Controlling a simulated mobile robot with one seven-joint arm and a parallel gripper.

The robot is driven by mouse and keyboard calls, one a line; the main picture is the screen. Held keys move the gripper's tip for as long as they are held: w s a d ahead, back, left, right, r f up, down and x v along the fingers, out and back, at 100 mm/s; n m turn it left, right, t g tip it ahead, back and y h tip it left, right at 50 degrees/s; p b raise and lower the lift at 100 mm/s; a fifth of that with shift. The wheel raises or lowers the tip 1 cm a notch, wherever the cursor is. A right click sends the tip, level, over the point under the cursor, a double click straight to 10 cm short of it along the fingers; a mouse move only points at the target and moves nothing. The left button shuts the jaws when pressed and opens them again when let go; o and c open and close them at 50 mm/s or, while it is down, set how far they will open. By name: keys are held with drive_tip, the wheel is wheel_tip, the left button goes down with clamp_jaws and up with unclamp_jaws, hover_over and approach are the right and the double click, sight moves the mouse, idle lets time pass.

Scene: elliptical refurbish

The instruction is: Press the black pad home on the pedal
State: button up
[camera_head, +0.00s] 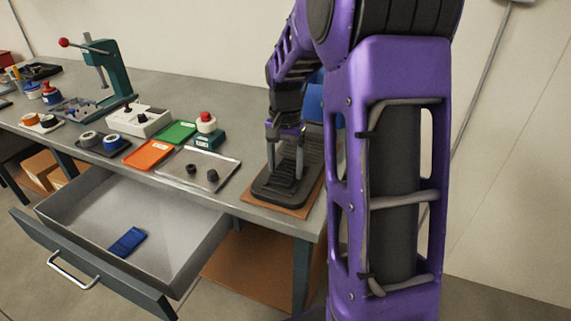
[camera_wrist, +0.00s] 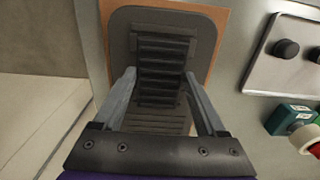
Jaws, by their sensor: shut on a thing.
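The pedal is a dark grey unit with a rounded base (camera_head: 268,192) on a brown board (camera_head: 305,211), at the right end of the bench; its base also shows in the wrist view (camera_wrist: 122,40). The black pad (camera_wrist: 165,68) is ribbed and lies over the pedal's plate, in line with it. My gripper (camera_head: 285,174) reaches down over the pedal. In the wrist view my gripper (camera_wrist: 160,74) has one finger at each side edge of the pad and is shut on it. Whether the pad sits flush is not clear.
Left of the pedal is a metal tray (camera_head: 222,163) with two black knobs, then orange (camera_head: 148,155) and green (camera_head: 176,132) trays and a red-button box (camera_head: 207,126). An open drawer (camera_head: 90,213) holds a blue item (camera_head: 129,241). A green press (camera_head: 103,68) stands farther left.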

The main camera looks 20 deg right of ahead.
drive_tip(key=shift+f+b, duration=0.35)
drive_tip(key=shift+f, duration=0.3)
idle(0.9)
drive_tip(key=o, duration=1.3)
wheel_tip(320, 180, up, 18)
drive_tip(key=p, duration=0.3)
drive_tip(key=shift+f, duration=0.25)
drive_tip(key=shift+a, duration=0.15)
